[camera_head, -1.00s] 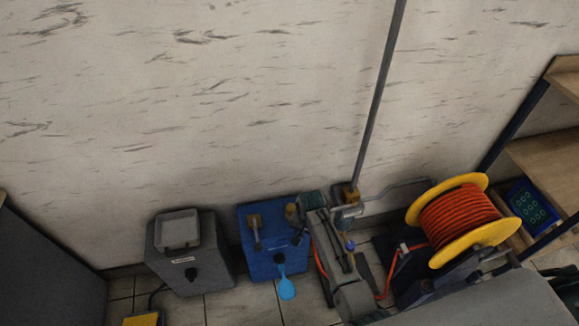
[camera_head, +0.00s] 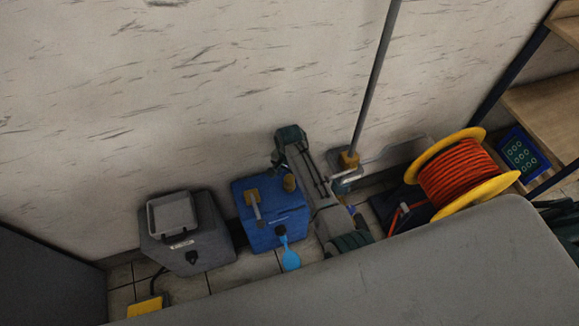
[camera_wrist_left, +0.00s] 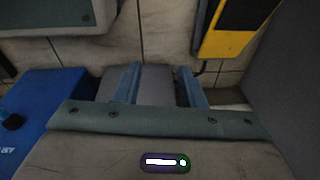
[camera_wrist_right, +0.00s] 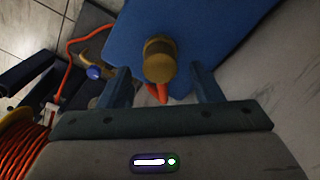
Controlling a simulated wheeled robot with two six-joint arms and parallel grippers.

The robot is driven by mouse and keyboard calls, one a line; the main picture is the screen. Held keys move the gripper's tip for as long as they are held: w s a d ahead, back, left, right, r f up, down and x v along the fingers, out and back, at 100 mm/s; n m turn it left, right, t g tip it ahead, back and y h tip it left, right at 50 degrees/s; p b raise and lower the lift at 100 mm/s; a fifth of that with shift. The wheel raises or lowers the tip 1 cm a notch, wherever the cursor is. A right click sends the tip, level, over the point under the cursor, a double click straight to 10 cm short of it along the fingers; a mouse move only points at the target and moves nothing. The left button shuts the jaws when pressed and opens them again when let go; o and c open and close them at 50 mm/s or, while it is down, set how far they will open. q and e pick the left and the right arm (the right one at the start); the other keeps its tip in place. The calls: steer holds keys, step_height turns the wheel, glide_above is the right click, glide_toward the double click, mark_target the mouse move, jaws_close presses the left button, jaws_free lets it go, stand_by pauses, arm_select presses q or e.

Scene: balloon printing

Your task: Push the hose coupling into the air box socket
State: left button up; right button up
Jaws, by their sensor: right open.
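The blue air box (camera_head: 268,236) stands on the floor by the wall; its top also shows in the right wrist view (camera_wrist_right: 205,25). A round brass fitting (camera_head: 289,182) is at its right upper edge. In the right wrist view, this fitting (camera_wrist_right: 158,58) lies between and beyond my fingers, with an orange piece (camera_wrist_right: 158,93) against its lower end. I cannot tell coupling from socket there. My right gripper (camera_head: 276,162) is open just above the fitting, apart from it. My left gripper (camera_wrist_left: 160,75) is open and empty, outside the head view.
A grey machine (camera_head: 187,240) stands left of the air box. A light blue balloon (camera_head: 290,260) hangs at the box's front. A yellow reel (camera_head: 460,180) of orange hose is at the right. A vertical pipe (camera_head: 375,85) with a brass valve stands behind my right arm.

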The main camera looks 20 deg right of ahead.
steer(key=shift+f, duration=1)
arm_select(q)
steer(key=shift+w+d+r, duration=0.1)
steer(key=shift+w+r, duration=0.05)
steer(key=shift+r, duration=0.45)
